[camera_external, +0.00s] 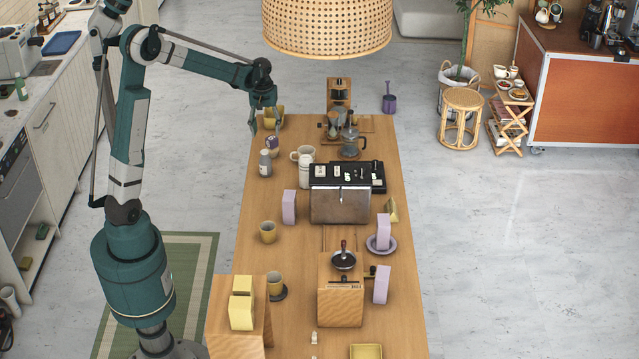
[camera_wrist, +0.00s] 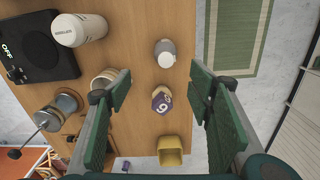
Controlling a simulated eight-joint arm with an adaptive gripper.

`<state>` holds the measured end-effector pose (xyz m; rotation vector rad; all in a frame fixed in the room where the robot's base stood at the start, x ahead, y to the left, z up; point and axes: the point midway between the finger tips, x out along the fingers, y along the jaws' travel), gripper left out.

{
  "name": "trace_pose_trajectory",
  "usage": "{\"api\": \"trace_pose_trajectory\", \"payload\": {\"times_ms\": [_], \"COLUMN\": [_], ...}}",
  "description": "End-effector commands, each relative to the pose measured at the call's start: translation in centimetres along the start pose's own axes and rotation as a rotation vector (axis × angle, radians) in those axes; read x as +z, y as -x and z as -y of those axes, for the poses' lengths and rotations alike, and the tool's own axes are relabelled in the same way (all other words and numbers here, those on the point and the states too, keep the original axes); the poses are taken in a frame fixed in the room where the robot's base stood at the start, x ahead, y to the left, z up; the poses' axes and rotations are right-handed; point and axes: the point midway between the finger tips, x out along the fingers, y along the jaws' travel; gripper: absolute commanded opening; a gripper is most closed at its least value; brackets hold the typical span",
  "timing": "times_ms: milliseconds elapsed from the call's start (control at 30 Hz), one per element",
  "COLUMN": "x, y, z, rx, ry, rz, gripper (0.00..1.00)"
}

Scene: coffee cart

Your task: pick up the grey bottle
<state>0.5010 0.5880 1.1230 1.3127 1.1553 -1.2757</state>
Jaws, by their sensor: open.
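The grey bottle (camera_external: 265,164) stands upright near the left edge of the wooden table, with a lighter top. In the wrist view the grey bottle (camera_wrist: 165,60) is seen from above, beyond the fingertips and roughly in line with the gap between them. My gripper (camera_external: 265,124) hangs over the far left part of the table, behind the bottle in the external view. In the wrist view my gripper (camera_wrist: 160,88) is open, with nothing between its fingers and clear of the bottle.
A purple-and-white item (camera_wrist: 162,100) and a yellow cup (camera_wrist: 170,150) stand near the bottle. A pale mug (camera_external: 301,154), a white bottle (camera_external: 305,173) and a metal pot (camera_external: 351,142) are to its right. Table (camera_external: 250,205) left of the bottle is narrow.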

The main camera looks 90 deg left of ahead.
Motion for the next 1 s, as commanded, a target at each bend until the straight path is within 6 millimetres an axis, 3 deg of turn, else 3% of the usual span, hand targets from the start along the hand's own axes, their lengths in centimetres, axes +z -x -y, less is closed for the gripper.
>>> {"api": "trace_pose_trajectory", "payload": {"times_ms": [100,267,800,1000], "x": [-0.3,-0.3,-0.1,-0.1], "y": [-0.2,-2.5,-11.1,-11.9], "z": [1.1,1.0,1.1,1.1], "rx": [-0.014,-0.013,-0.013,-0.013], "ry": [0.059,0.053,0.051,0.051], "rz": [0.02,0.018,0.018,0.018], "gripper": [0.52,0.52,0.52,0.52]}}
